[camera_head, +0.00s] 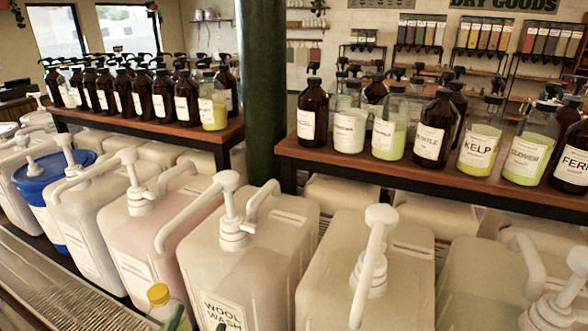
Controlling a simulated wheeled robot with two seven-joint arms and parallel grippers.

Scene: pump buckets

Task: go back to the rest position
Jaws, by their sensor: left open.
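Only a little of my left gripper shows, at the bottom edge of the head view: what look like its green fingertips (197,323), apart, in front of the white jug labelled WOOL WASH (245,255). I see nothing held between them. A clear bottle with a yellow cap (158,294) stands just left of them, cut off by the bottom edge; whether they touch it I cannot tell. My right gripper is not in view.
Several large white pump jugs stand in a row, with a blue pump bucket (45,185) at left. A metal grating (60,290) runs along the front left. Behind are wooden shelves (440,182) with amber and clear pump bottles, and a dark green post (262,90).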

